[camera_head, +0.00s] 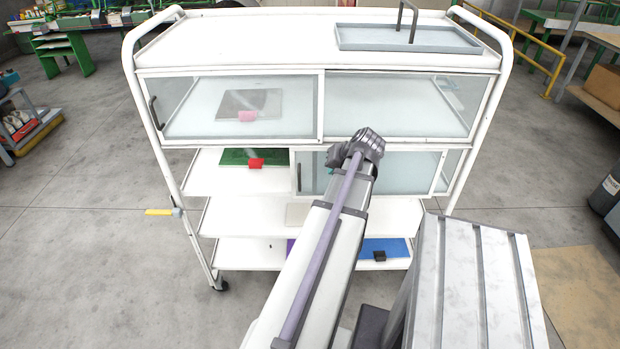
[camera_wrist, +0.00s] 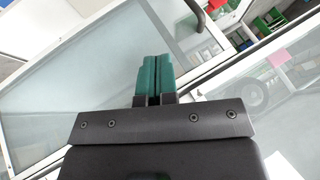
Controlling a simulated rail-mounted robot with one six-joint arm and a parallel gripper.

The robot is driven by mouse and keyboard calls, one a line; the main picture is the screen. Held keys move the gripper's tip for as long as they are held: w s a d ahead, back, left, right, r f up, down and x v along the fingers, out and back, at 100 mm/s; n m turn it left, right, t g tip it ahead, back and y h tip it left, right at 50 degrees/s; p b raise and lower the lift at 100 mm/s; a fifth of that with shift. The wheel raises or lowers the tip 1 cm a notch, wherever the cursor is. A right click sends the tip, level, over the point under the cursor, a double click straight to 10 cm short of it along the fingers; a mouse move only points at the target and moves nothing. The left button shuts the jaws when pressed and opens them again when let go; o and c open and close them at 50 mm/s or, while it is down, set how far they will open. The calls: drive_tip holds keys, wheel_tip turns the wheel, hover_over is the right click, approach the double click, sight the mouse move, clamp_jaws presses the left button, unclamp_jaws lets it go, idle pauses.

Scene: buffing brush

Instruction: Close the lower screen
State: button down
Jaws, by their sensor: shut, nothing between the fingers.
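The lower screen (camera_head: 395,173) is a clear sliding pane in a white frame with a dark handle (camera_head: 298,178) at its left edge. It stands at the right of the cart's lower opening, and the left part of that opening is uncovered. My gripper sits in front of this pane, to the right of the handle; my arm hides most of it in the head view. In the wrist view my gripper (camera_wrist: 155,62) has its teal fingers together and empty, over a pale pane (camera_wrist: 80,90). A dark handle (camera_wrist: 214,5) shows at the top right there. Contact with the pane cannot be told.
The upper screen (camera_head: 230,105) covers the cart's upper opening, just above. A green board (camera_head: 233,157) with a red block (camera_head: 256,163) lies on the shelf in the uncovered left part. A grey tray (camera_head: 375,40) is on the cart's top.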

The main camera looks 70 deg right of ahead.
drive_tip(key=w+d+f+b, duration=0.1)
drive_tip(key=w+f+b, duration=0.1)
drive_tip(key=w, duration=0.1)
drive_tip(key=w+f+b, duration=0.3)
drive_tip(key=w+d+f+b, duration=0.1)
drive_tip(key=w+f+b, duration=0.1)
drive_tip(key=w+f, duration=0.1)
drive_tip(key=shift+d+b, duration=0.3)
drive_tip(key=shift+b, duration=0.1)
drive_tip(key=shift+w, duration=0.15)
